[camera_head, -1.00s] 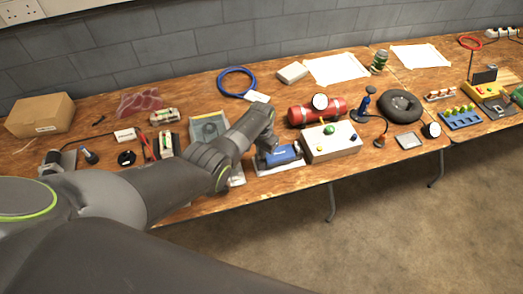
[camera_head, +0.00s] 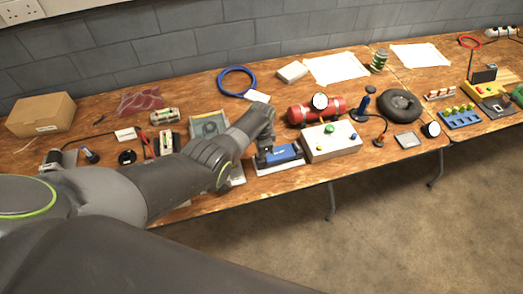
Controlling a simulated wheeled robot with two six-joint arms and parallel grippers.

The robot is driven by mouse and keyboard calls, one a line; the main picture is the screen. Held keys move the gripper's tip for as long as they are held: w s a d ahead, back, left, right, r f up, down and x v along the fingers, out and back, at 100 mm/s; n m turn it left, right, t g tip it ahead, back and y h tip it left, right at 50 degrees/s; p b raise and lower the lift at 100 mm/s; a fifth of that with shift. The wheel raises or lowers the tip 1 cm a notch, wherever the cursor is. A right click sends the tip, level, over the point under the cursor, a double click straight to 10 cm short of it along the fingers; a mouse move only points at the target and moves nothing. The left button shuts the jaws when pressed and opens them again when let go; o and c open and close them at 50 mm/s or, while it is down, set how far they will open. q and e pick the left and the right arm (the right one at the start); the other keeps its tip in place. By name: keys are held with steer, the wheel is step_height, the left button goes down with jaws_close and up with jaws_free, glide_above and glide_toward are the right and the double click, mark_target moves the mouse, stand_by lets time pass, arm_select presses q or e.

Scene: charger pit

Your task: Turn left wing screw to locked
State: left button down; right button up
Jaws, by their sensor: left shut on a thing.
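A blue box-shaped unit (camera_head: 283,153) sits on a pale plate (camera_head: 283,167) near the front edge of the bench. My left gripper (camera_head: 264,150) reaches down from above at the unit's left end. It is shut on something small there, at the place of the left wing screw. The screw itself is hidden by the fingers or too small to make out, so I cannot tell its angle. My right gripper is out of view.
A white box with coloured buttons (camera_head: 330,141) stands close to the right of the unit. A red cylinder with a gauge (camera_head: 300,114) lies behind it. A grey framed panel (camera_head: 209,126) lies to the left. Bare floor is in front.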

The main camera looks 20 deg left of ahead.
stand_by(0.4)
arm_select(q)
steer(key=c, duration=1.6)
jaws_free()
steer(key=shift+r+p, duration=0.3)
steer(key=shift+r, duration=0.25)
step_height(320, 180, up, 7)
steer(key=shift+r+p, duration=0.1)
steer(key=shift+p, duration=0.8)
step_height(320, 180, up, 9)
steer(key=shift+b, duration=0.4)
